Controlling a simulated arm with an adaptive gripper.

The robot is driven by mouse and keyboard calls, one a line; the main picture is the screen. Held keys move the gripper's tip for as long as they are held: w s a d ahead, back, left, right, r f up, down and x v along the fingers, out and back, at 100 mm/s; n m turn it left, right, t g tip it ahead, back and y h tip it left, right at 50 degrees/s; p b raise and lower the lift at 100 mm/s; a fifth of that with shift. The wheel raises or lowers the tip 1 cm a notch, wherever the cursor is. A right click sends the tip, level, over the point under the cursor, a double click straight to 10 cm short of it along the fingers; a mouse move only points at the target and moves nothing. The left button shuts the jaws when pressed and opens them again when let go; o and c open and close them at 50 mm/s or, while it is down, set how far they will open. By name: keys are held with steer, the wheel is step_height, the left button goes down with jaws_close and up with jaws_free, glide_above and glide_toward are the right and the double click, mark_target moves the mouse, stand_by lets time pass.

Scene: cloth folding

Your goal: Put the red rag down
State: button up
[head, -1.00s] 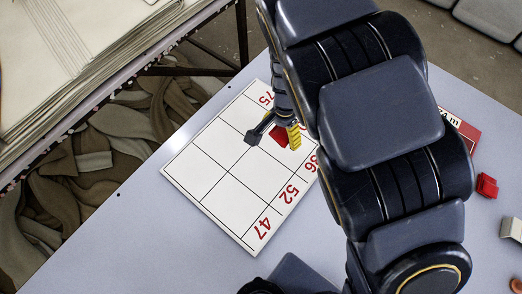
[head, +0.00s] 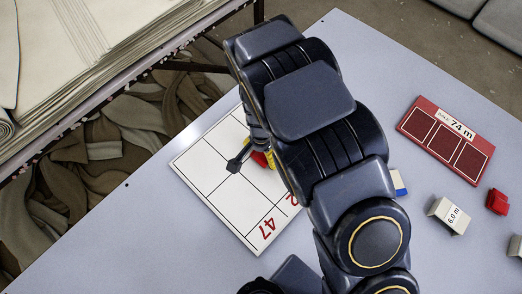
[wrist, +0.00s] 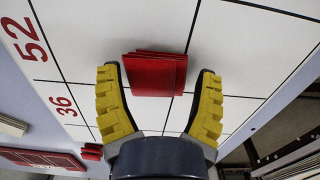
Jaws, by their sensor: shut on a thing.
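The red rag (head: 259,159) is a small folded stack, mostly hidden by my arm in the head view. In the wrist view the red rag (wrist: 155,76) shows its layers between the two yellow-padded fingers. My gripper (head: 252,161) is shut on it, over the white board (head: 197,161) with black grid lines and red numbers. The wrist view also shows my gripper (wrist: 158,74) and the board (wrist: 232,50) behind the rag. I cannot tell whether the rag touches the board.
A red card (head: 447,140) marked 74 m lies at the right. Near it are a red folded piece (head: 497,201), a white block (head: 449,214) marked 6.0 m and a blue-and-white piece (head: 398,183). The grey table (head: 110,235) is bare at lower left.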

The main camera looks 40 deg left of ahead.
mark_target(262, 153)
steer(key=o, duration=0.7)
steer(key=shift+f, duration=0.1)
steer(key=shift+o, duration=0.2)
step_height(262, 153, up, 12)
steer(key=shift+d, duration=0.1)
